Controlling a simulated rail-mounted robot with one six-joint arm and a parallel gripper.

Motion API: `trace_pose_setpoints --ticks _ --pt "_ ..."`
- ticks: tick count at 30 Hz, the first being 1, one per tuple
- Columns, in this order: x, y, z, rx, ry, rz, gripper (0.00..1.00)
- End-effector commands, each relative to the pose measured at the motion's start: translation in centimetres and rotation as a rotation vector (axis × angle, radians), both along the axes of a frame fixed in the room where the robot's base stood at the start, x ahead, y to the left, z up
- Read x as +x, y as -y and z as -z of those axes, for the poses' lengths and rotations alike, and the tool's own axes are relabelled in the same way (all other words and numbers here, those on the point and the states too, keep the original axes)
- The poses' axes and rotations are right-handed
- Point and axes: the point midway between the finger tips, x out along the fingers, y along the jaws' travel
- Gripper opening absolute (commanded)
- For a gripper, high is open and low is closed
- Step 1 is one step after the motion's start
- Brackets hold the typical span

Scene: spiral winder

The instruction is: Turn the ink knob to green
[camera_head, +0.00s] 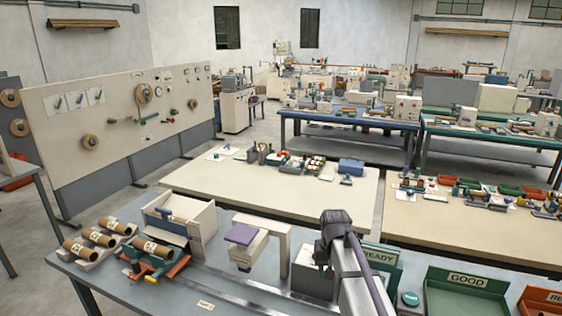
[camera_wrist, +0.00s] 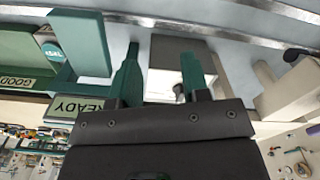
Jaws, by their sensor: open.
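My gripper (camera_wrist: 161,52) shows in the wrist view with its two green fingers apart and nothing held between them. Just beyond the fingers is a grey box with a white panel (camera_wrist: 160,84). A small grey knob-like part (camera_wrist: 180,92) is on this panel, beside the right finger and partly hidden by the gripper body. I cannot tell whether the finger touches it, which way it points, or any colour marks. In the head view the grey box (camera_head: 312,281) stands on the bench, left of my arm; my gripper is hidden there.
A green READY sign (camera_head: 380,254) stands right of my arm, with a round teal button (camera_head: 408,299) and a green GOOD tray (camera_head: 466,284). Left of the box are a cream post with a purple-topped block (camera_head: 243,235), a metal rail (camera_head: 230,287) and several brown tubes (camera_head: 100,236).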

Motion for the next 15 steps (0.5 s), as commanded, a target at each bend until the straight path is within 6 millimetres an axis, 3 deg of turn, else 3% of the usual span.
trace_pose_setpoints --ticks 1,3,6,9,11,15 --pt "-6.5 0.0 1.4 0.0 0.0 -0.035 0.43" --pt "-11.9 -0.1 2.2 0.0 0.0 -0.074 0.43" --pt "-17.0 -0.1 3.1 0.0 0.001 -0.089 0.43" --pt "-19.1 -0.1 3.7 -0.001 0.001 -0.088 0.43" --pt "-18.7 -0.2 4.0 0.0 0.001 -0.088 0.43" --pt "-18.5 -0.2 3.6 0.0 0.0 -0.087 0.55"
